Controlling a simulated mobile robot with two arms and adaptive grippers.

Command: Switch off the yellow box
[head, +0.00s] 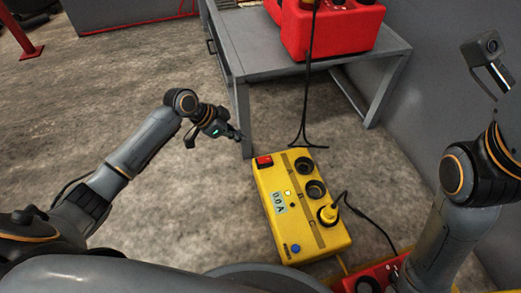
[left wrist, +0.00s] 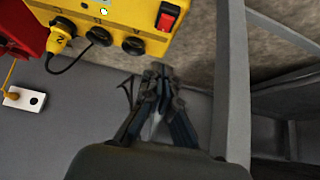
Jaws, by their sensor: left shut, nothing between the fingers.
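The yellow box (head: 275,180) stands on the floor right of the table leg, with a red rocker switch (head: 264,161) at its far left corner. A row of dark round sockets runs along its right side, and a yellow plug (head: 328,214) sits in the nearest one. A small display (head: 279,203) and a pale lit spot show on top. My left gripper (head: 238,135) is shut and empty, beyond and left of the switch, apart from it. In the left wrist view the switch (left wrist: 168,17) is above the shut fingertips (left wrist: 160,72).
A grey metal table (head: 258,61) bears a red case (head: 332,27); its leg is close beside my left gripper. A black cable hangs down behind the box. A red box (head: 382,274) is at the lower right. A grey wall is at right; the concrete floor is open at left.

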